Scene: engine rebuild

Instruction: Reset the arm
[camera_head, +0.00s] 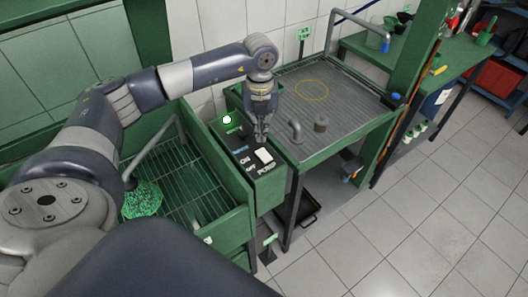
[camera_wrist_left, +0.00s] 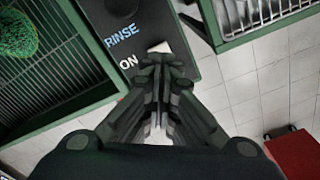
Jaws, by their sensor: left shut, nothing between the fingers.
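My left arm comes in from the left in the head view. Its gripper (camera_head: 262,134) points down over the dark control panel (camera_head: 232,133) between the two green-framed wash stations. The fingers are shut and empty. In the left wrist view the closed fingertips (camera_wrist_left: 165,68) lie in front of the white switch (camera_wrist_left: 160,47), beside the words "RINSE" and "ON". The white switch also shows in the head view (camera_head: 264,155), just below the fingertips. I cannot tell whether the fingers touch the panel. My right gripper is not in view.
A wire-rack basin (camera_head: 190,190) with a green scrubber (camera_head: 142,199) is on the left. A ribbed wash table (camera_head: 350,88) with a curved pipe and a small grey part (camera_head: 321,124) is on the right. A green workbench (camera_head: 430,50) stands behind. The tiled floor at right is clear.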

